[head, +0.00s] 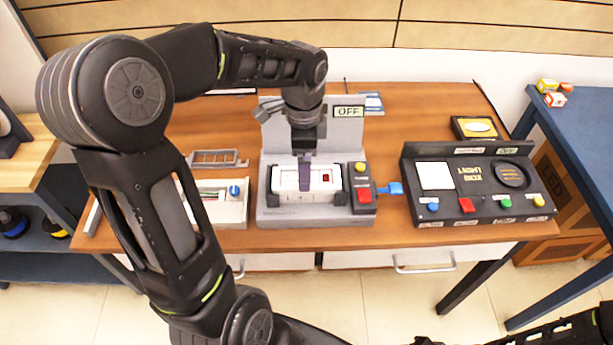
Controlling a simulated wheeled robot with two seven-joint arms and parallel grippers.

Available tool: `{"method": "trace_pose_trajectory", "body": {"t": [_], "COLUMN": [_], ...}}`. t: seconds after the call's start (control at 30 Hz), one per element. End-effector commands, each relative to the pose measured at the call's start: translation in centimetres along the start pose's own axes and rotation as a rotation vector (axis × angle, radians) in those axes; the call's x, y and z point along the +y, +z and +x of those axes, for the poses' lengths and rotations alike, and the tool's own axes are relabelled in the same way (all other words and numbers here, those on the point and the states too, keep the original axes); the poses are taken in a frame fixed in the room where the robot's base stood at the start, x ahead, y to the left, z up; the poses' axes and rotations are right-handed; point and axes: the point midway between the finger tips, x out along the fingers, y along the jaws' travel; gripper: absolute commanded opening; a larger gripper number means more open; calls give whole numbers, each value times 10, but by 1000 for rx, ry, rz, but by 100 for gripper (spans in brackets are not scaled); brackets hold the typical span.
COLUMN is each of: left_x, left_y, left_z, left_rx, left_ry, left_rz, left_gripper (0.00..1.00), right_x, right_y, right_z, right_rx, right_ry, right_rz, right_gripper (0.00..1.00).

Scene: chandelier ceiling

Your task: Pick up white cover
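A white cover-like piece (325,178) with a small red mark sits in the grey fixture (290,217) at the middle of the table. My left gripper (305,175) points straight down over the middle of this white piece. Its fingers overlap the piece in the picture and look narrow from this side. I cannot tell whether they are closed on it or touch it. My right arm shows only at the bottom right edge, and its gripper is not clearly seen.
The fixture has yellow and red buttons (363,194) and an OFF sign (348,112). A black control panel (470,215) stands to the right, and a small white device (222,212) to the left. A blue table (580,130) is at the far right.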

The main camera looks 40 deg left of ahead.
Motion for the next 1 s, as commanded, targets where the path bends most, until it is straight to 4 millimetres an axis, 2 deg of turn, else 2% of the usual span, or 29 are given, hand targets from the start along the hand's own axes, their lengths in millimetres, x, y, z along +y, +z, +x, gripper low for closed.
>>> {"method": "trace_pose_trajectory", "body": {"t": [0.2,0.3,0.87,1.0], "left_x": [0,0,0,0], "left_y": [0,0,-1,-1], "left_z": [30,36,36,36], "left_rx": [-1,0,0,0], "left_ry": [3,2,0,0], "left_rz": [0,0,0,0], "left_gripper": [89,89,89,79], "right_x": [-2,-2,-2,-2], "right_y": [1,1,1,1], "right_z": [-7,-7,-6,-6], "right_rx": [-2,-2,-2,-2], "right_ry": [2,3,2,2], "right_rz": [2,2,2,2], "right_gripper": [36,36,36,36]}}
